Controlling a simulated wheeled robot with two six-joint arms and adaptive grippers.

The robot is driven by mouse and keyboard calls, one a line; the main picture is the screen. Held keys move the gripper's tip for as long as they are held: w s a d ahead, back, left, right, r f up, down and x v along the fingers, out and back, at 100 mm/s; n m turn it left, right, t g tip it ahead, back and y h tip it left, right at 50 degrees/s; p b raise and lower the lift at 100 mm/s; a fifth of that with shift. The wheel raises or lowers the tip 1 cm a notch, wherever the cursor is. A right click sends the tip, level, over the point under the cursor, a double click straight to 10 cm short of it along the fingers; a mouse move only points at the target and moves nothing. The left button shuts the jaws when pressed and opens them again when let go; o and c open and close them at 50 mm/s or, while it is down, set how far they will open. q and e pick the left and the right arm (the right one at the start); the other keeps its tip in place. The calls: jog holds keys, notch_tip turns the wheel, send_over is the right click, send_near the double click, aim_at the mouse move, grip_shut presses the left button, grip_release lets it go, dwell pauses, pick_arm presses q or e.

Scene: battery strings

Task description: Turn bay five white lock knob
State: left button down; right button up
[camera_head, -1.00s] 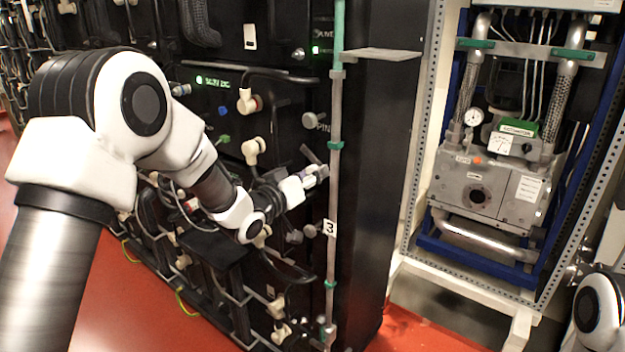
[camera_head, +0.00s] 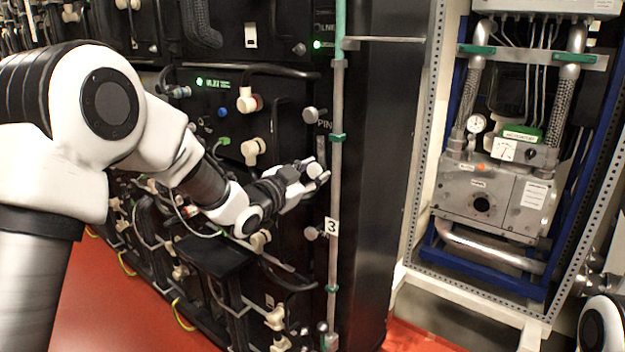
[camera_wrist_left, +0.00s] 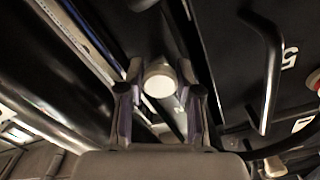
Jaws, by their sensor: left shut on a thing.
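The white lock knob (camera_wrist_left: 160,80) is a pale round cap, seen end-on between the two fingers of my left gripper (camera_wrist_left: 160,100) in the left wrist view. The fingers are shut on its two sides. A white 5 is printed on the black panel (camera_wrist_left: 228,62) to its right. In the head view the left gripper (camera_head: 305,174) is at the right part of the black battery rack, with the white knob (camera_head: 315,170) between its fingertips. The knob's shaft is hidden. My right gripper is not clearly in view.
A grey upright pipe (camera_head: 337,110) with green clamps and a 3 tag stands just right of the left gripper. Other pale knobs (camera_head: 253,148) and black handles stick out of the rack nearby. A black handle (camera_wrist_left: 272,70) is right of the gripper in the wrist view.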

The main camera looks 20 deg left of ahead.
pick_arm(q)
jog(key=shift+r+m, duration=0.15)
jog(key=shift+m, duration=0.35)
jog(key=shift+b, duration=0.3)
jog(key=c, duration=0.9)
grip_release()
jog(key=shift+w, duration=0.1)
jog(key=shift+o, duration=0.7)
jog(key=v, duration=1.2)
